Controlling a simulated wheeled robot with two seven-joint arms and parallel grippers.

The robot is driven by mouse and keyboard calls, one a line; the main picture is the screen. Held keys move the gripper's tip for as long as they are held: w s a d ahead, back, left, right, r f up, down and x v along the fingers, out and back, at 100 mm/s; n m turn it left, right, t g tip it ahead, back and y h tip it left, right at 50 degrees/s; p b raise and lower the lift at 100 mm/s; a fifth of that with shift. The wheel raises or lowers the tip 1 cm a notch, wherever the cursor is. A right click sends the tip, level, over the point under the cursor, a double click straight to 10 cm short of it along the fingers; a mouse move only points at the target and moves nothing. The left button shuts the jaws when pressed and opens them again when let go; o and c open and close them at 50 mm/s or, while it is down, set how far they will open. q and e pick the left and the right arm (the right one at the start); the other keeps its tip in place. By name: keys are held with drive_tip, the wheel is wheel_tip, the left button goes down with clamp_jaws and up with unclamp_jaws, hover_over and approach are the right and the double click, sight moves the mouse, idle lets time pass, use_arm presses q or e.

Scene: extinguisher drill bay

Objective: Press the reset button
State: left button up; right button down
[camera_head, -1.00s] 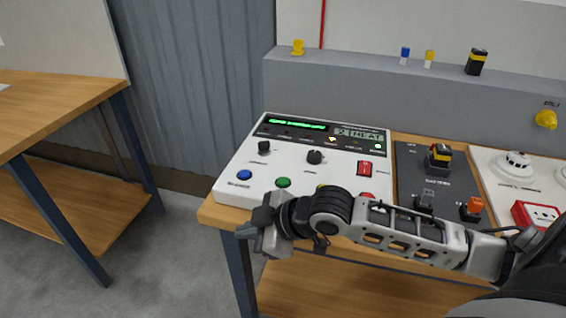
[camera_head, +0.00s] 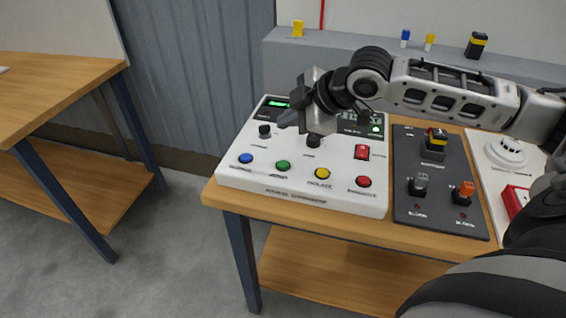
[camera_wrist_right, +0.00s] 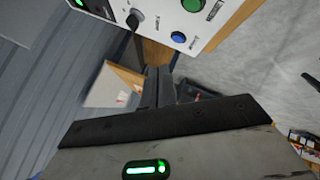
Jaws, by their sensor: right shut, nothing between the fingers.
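The white control panel (camera_head: 300,190) has a front row of a blue button (camera_head: 245,158), a green button (camera_head: 283,165), a yellow button (camera_head: 322,173) and a red button (camera_head: 363,181). Their labels are too small for me to tell surely which is reset. My right gripper (camera_head: 290,119) is shut and empty, above the panel's back left part, behind the button row and apart from it. It hides part of the display. In the right wrist view, the blue button (camera_wrist_right: 178,37) and green button (camera_wrist_right: 193,5) show beyond the shut fingers (camera_wrist_right: 160,85).
Two dark knobs (camera_head: 264,131) and a red rocker switch (camera_head: 361,152) stand behind the buttons. A dark panel (camera_head: 440,205) with switches lies to the right. A grey ledge (camera_head: 365,45) runs behind. Another wooden table (camera_head: 60,88) stands at the left.

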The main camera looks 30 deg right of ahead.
drive_tip(key=b, duration=0.6)
hover_over(279, 162)
drive_tip(key=s, duration=0.2)
drive_tip(key=f, duration=0.4)
drive_tip(key=d+f, duration=0.1)
drive_tip(key=f, duration=0.1)
drive_tip(key=shift+f, duration=0.3)
drive_tip(key=shift+f+p, duration=0.2)
drive_tip(key=shift+p, duration=0.15)
use_arm(q)
drive_tip(key=shift+w+d+f, duration=0.15)
drive_tip(key=shift+d+f, duration=0.1)
drive_tip(key=shift+f, duration=0.4)
drive_tip(key=shift+w+d+f, duration=0.1)
drive_tip(key=shift+d+f, duration=0.15)
drive_tip(key=shift+f, duration=0.4)
use_arm(e)
drive_tip(key=shift+f, duration=0.7)
use_arm(q)
drive_tip(key=shift+r, duration=0.15)
use_arm(e)
drive_tip(key=shift+f, duration=0.15)
drive_tip(key=shift+f, duration=0.25)
